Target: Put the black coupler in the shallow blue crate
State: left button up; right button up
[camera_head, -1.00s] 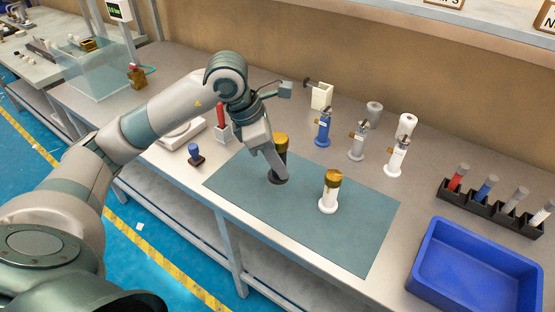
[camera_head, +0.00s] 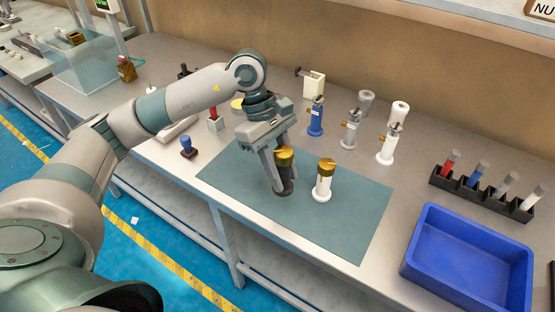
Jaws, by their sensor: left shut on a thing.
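The black coupler (camera_head: 284,186) with a brass top stands upright on the grey-green mat (camera_head: 338,225). My left gripper (camera_head: 279,178) is around it from above and shut on it, with its fingers at the coupler's sides. A white coupler (camera_head: 323,181) with a brass top stands just right of it on the mat. The shallow blue crate (camera_head: 468,262) sits at the right front of the table, and its visible inside is empty. My right gripper is not in view.
Blue, grey and white fittings (camera_head: 351,130) stand behind the mat. A black rack (camera_head: 480,196) with several coloured tubes stands behind the crate. A blue-topped stamp (camera_head: 188,147) stands left of the mat. The mat's right part is clear.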

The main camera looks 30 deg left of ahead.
pick_arm(q)
jog(key=m, duration=0.1)
jog(key=m+g, duration=0.1)
jog(key=s+d+m, duration=0.1)
jog(key=m, duration=0.1)
jog(key=shift+d+f+g, duration=0.1)
jog(key=shift+f+g, duration=0.15)
jog(key=shift+g, duration=0.05)
jog(key=m, duration=0.1)
jog(key=m+y, duration=0.1)
jog(key=m, duration=0.1)
jog(key=s+m+g, duration=0.1)
jog(key=shift+d+f+y, duration=0.25)
jog(key=shift+d+y, duration=0.05)
jog(key=shift+y, duration=0.1)
jog(key=m, duration=0.2)
jog(key=s+m+y, duration=0.1)
jog(key=m, duration=0.1)
jog(key=m+g+y, duration=0.1)
jog(key=m, duration=0.2)
jog(key=shift+s+f, duration=0.15)
jog(key=shift+s, duration=0.2)
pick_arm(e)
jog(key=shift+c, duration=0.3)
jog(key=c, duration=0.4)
pick_arm(q)
jog(key=shift+d, duration=0.1)
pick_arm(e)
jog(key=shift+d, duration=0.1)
